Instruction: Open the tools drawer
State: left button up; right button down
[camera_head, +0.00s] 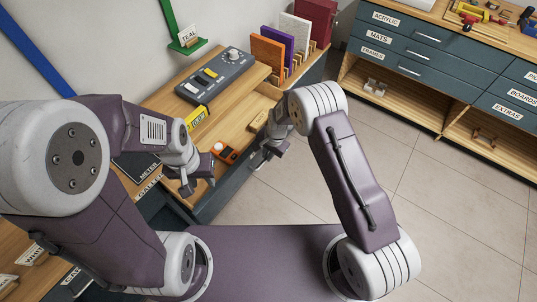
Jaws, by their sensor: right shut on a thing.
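No label reading TOOLS shows in this view. The wooden workbench has a dark front (226,192), seen at a steep angle, so its drawer faces and handles are mostly hidden. My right gripper (261,161) is low at the front edge of this bench, pointing toward the dark front. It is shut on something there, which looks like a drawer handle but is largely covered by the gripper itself. My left gripper (197,187) is at the bench's front left, its fingers apart and nothing seen between them.
A grey switch box (215,76) and upright coloured boards (267,54) stand farther back. A dark drawer cabinet (440,62) is at right. The tiled floor (430,180) between is clear.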

jog(key=shift+w+a, duration=0.1)
jog(key=shift+w, duration=0.05)
jog(key=c, duration=1.5)
grip_release()
notch_tip(320, 180, up, 9)
jog(key=s+d, duration=0.1)
jog(key=shift+d, duration=0.25)
jog(key=shift+d, duration=0.1)
